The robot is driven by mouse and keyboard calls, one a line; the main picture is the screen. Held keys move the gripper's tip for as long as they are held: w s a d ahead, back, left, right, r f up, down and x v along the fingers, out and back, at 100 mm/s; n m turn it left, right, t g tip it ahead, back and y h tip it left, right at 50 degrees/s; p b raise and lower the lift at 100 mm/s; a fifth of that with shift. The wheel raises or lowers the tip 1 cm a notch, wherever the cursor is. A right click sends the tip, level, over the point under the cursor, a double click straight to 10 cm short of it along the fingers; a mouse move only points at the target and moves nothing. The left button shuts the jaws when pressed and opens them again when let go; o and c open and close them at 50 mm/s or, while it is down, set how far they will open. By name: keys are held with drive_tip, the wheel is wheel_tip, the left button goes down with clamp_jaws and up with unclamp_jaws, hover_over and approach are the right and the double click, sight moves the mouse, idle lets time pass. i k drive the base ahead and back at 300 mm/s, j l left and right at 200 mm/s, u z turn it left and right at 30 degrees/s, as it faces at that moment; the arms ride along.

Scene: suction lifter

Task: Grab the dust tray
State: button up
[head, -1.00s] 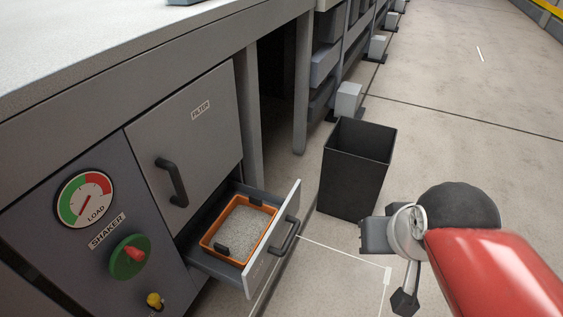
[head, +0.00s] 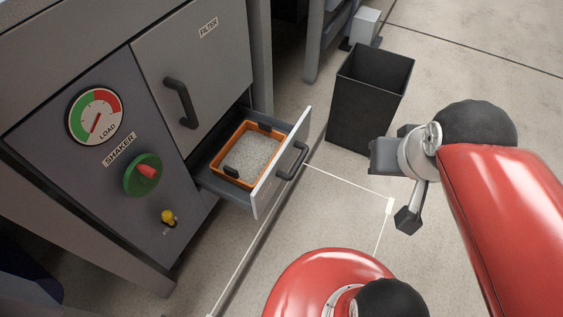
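The dust tray (head: 226,178) is an orange rectangular tray filled with grey grit, with black grips on two opposite sides. It sits inside the pulled-out drawer (head: 270,187) of the grey cabinet, under the filter door. My gripper (head: 389,160) is in the head view to the right of the drawer, in front of the black bin and well apart from the tray. It is seen at an angle, and I cannot make out whether its fingers are open or shut. Nothing shows in it.
The open black bin (head: 365,119) stands on the floor right of the drawer. The filter door (head: 188,70) with its black handle is shut above the drawer. Left of it are a load gauge (head: 95,116), a shaker knob (head: 143,174) and a yellow switch (head: 168,217). Floor in front is clear.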

sight(245, 157)
drive_tip(key=i+l, duration=0.2)
drive_tip(key=i+l+u, duration=0.15)
drive_tip(key=u, duration=0.2)
drive_tip(key=i+l+u, duration=0.1)
drive_tip(key=u, duration=0.3)
drive_tip(key=l+u, duration=0.35)
drive_tip(key=u, duration=1.1)
drive_tip(key=i+l, duration=0.05)
